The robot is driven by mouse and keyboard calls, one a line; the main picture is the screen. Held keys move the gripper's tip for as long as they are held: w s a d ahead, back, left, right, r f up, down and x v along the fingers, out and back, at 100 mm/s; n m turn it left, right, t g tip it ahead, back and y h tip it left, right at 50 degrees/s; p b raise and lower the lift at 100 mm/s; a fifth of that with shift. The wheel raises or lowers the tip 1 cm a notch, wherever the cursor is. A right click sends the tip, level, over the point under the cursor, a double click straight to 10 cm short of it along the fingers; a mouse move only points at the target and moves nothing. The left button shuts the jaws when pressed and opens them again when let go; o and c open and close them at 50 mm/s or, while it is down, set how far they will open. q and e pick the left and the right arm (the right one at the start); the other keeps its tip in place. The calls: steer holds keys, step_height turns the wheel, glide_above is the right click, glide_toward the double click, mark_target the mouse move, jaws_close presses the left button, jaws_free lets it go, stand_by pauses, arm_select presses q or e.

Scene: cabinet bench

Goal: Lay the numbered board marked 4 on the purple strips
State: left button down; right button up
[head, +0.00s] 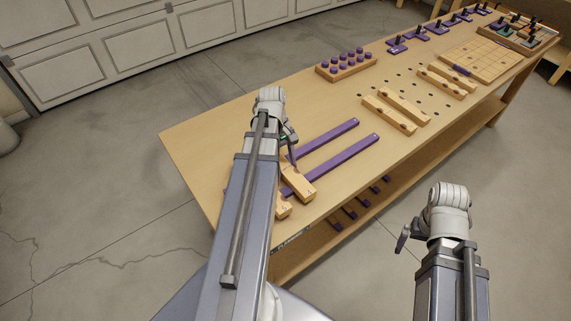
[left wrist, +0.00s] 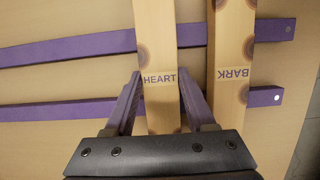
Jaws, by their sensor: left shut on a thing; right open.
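Two long purple strips lie on the bench; in the head view one is further (head: 325,138) and one nearer (head: 345,160). They run across the left wrist view as an upper strip (left wrist: 60,49) and a lower strip (left wrist: 50,112). My left gripper (left wrist: 162,98) is shut on a wooden board marked HEART (left wrist: 158,35), which crosses over both strips. That board also shows in the head view (head: 298,183). A second board, marked BARK (left wrist: 233,35), lies beside it across the strips. No number 4 is readable. My right gripper (head: 402,240) is open and empty, off the bench.
Several other wooden boards (head: 390,114) lie in pairs further along the bench. A block with purple pegs (head: 347,66), a gridded board (head: 482,60) and purple stands (head: 397,45) are beyond. A lower shelf (head: 400,175) holds purple pieces. Bench top left of the strips is clear.

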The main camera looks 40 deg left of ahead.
stand_by(0.3)
arm_select(q)
steer(key=shift+c, duration=0.7)
jaws_free()
steer(key=shift+r+p, duration=4)
